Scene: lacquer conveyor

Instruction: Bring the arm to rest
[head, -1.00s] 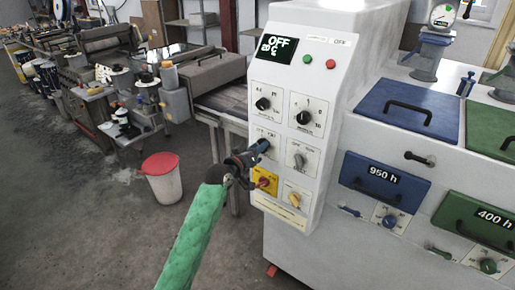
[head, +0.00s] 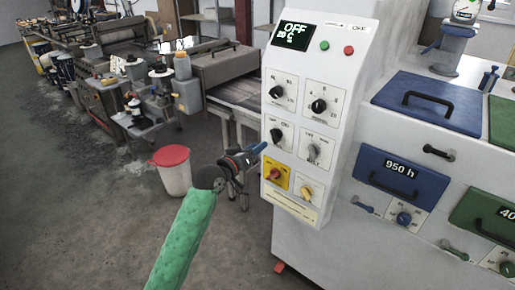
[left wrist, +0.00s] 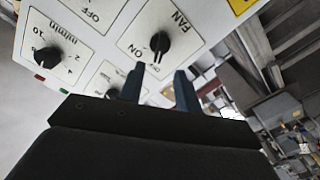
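My left arm, in a green sleeve, reaches up from the bottom of the head view. Its gripper (head: 260,149) is just left of the white control panel (head: 310,64), beside the black fan knob (head: 277,136). In the left wrist view two blue fingers (left wrist: 161,78) stand apart with nothing between them. The fan knob (left wrist: 160,42) is beyond the fingertips, with a gap; its plate reads FAN and ON. My right gripper is not in view.
The display (head: 291,36) reads OFF. A yellow plate with a red switch (head: 275,174) is below the fan knob. A white bucket with red rim (head: 173,170) stands on the floor to the left. Blue lids (head: 428,103) and drawers are right. Open floor lies front left.

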